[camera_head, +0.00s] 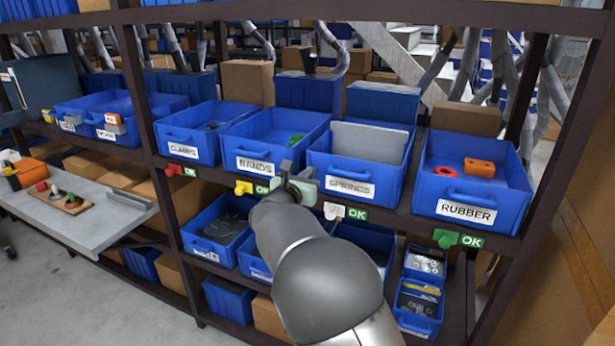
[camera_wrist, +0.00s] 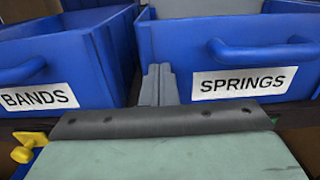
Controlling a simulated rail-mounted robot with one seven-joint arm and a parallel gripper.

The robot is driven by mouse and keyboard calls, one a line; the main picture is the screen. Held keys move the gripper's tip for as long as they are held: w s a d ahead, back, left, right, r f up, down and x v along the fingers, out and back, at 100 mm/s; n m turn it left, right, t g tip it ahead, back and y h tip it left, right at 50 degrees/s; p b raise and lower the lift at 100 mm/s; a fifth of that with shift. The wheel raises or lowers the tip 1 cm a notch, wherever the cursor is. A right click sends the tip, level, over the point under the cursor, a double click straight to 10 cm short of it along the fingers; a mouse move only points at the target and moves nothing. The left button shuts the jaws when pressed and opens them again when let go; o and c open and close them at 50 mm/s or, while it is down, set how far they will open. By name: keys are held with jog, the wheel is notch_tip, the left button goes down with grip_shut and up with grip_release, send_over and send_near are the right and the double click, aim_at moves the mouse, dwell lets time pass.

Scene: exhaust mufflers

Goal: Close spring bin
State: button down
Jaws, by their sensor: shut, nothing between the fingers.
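The blue spring bin (camera_head: 318,169) sits on the upper shelf between the BANDS and RUBBER bins. Its front has a handle and a white SPRINGS label (camera_head: 348,188). A grey panel (camera_head: 370,142) stands inside it, and its open top faces up. In the wrist view the SPRINGS front (camera_wrist: 178,50) fills the right side. My gripper (camera_head: 299,178) is in front of the shelf, near the gap between the BANDS and SPRINGS fronts. In the wrist view its fingers (camera_wrist: 158,84) are together and empty, just left of the SPRINGS label. I cannot tell whether they touch the bin.
The BANDS bin (camera_head: 228,146) is on the left and the RUBBER bin (camera_head: 428,190), holding orange parts, on the right. Colored clips with OK tags (camera_head: 356,214) hang on the shelf edge. More blue bins (camera_head: 220,220) are below. A grey workbench (camera_head: 95,222) stands at left.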

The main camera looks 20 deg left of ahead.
jog(key=s+a+b, duration=0.1)
jog(key=s+b, duration=0.2)
jog(key=s, duration=1.1)
jog(key=s+d+f+m+g+h+p, duration=0.1)
jog(key=d+f+m+g+h, duration=0.3)
jog(key=d, duration=0.6)
jog(key=d+m+g, duration=0.2)
jog(key=d+m, duration=0.3)
jog(key=d, duration=0.4)
jog(key=s+d+f+m+g+h+p, duration=0.1)
jog(key=d+f+m+g+h, duration=0.3)
jog(key=d, duration=0.6)
jog(key=s+d+f+m+g+y, duration=0.2)
jog(key=s+d+m+g+y, duration=0.35)
jog(key=s+d+m, duration=0.75)
jog(key=s+a+f+m+g+y, duration=0.1)
jog(key=s+m+y, duration=0.1)
jog(key=s+m, duration=0.2)
jog(key=s+f+m+g+y+p, duration=0.1)
jog(key=s+m+y, duration=0.1)
jog(key=s+m, duration=0.2)
jog(key=s, duration=0.3)
jog(key=shift+s+a+f+m, duration=0.25)
jog(key=shift+s+a+m, duration=0.1)
jog(key=shift+s+m, duration=0.05)
